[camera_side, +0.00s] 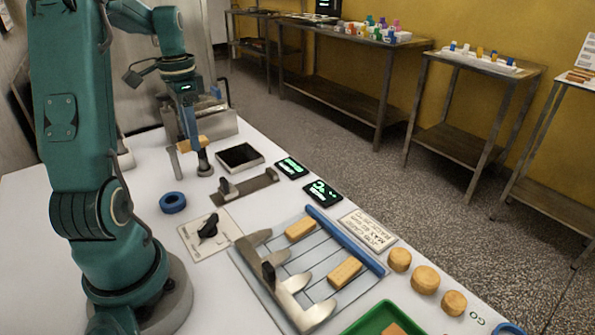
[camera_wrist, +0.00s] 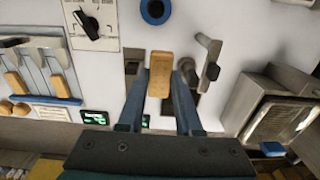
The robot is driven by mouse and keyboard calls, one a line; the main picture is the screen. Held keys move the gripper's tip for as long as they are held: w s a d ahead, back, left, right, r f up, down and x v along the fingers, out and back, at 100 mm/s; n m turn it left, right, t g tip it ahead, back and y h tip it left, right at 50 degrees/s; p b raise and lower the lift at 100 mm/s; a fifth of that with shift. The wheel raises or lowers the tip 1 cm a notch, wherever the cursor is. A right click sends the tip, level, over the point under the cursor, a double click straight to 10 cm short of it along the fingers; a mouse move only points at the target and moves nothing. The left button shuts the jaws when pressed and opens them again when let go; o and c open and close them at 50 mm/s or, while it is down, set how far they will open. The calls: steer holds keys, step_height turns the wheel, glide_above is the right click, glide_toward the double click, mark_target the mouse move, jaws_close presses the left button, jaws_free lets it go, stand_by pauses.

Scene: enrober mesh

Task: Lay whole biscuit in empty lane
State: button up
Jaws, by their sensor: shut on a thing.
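My gripper (camera_wrist: 160,82) is shut on a golden oblong biscuit (camera_wrist: 160,70), which looks whole. In the side view the held biscuit (camera_side: 192,144) is up at the far end of the table, beside an upright post. The laned mesh (camera_side: 318,257) lies in the foreground, well away from my gripper. One biscuit (camera_side: 300,228) lies in a far lane and another (camera_side: 345,272) in a nearer lane, with bare lane space between them. Grey rounded fingers cover the lanes' left ends. The mesh (camera_wrist: 38,78) also shows at the left of the wrist view.
A blue bar (camera_side: 345,240) edges the mesh. Round tan pieces (camera_side: 425,279) and a green tray (camera_side: 372,322) are near it. A knob plate (camera_side: 210,230), blue ring (camera_side: 173,202), metal bracket (camera_side: 240,189), dark-topped box (camera_side: 240,157) and displays (camera_side: 322,192) lie between my gripper and the mesh.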

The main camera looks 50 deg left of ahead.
steer(key=shift+s+n, duration=0.15)
steer(key=shift+n, duration=0.15)
steer(key=shift+d+n, duration=0.1)
steer(key=shift+n, duration=0.4)
steer(key=w+d+n, duration=0.1)
steer(key=w+d, duration=0.4)
steer(key=d, duration=0.3)
steer(key=m, duration=0.3)
glide_above(322, 252)
step_height(322, 252, down, 7)
steer(key=shift+r, duration=0.1)
steer(key=shift+f, duration=1.95)
steer(key=o, duration=1)
steer(key=shift+f, duration=0.1)
